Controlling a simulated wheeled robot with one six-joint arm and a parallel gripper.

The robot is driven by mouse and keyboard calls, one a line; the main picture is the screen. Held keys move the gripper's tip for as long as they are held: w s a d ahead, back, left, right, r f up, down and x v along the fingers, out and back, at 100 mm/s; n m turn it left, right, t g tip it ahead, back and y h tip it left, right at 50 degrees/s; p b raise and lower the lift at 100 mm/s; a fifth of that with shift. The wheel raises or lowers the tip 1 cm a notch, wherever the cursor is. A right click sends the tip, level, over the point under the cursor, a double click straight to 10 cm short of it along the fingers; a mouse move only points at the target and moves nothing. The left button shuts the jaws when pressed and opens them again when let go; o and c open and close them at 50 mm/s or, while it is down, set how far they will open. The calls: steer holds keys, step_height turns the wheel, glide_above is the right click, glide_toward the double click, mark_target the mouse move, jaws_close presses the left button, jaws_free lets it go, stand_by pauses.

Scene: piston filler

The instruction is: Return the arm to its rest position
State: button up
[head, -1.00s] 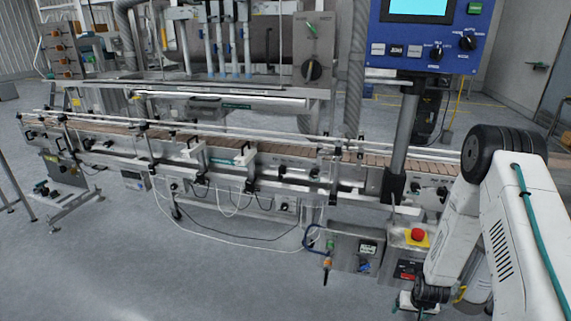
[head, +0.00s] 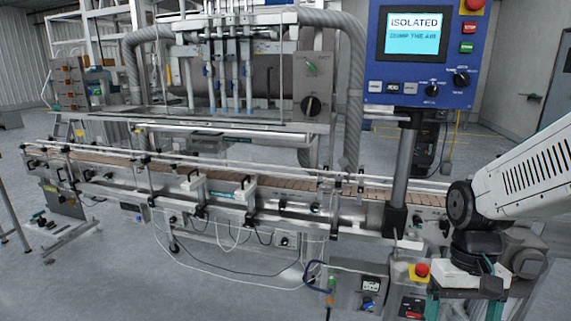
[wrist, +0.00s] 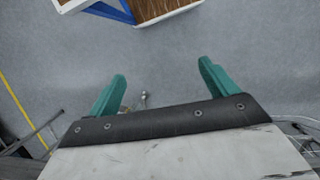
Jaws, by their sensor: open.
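My white arm stands at the right of the head view, folded in front of the conveyor's right end. My gripper (wrist: 162,70) shows in the wrist view as two teal fingers spread well apart, with bare grey floor between and beyond them. It is open and holds nothing. In the head view, teal parts of the gripper (head: 468,304) show low at the right, beside the grey box with the red emergency stop (head: 421,270). Its fingertips are cut off by the picture's lower edge there.
The conveyor (head: 270,184) of the filler runs across the view. A blue control panel (head: 419,60) on a post reads "ISOLATED, DUMP THE AIR". A grey box (head: 359,288) stands low near my arm. A white-and-blue thing with a brown top (wrist: 150,10) shows in the wrist view. Front floor is clear.

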steer(key=s+a+r+n+t, duration=0.1)
steer(key=s+a+r+t, duration=0.2)
steer(key=s+r, duration=0.6)
steer(key=shift+s+a+r+t, duration=0.2)
steer(key=shift+a+r+t, duration=0.1)
steer(key=shift+r+t, duration=0.4)
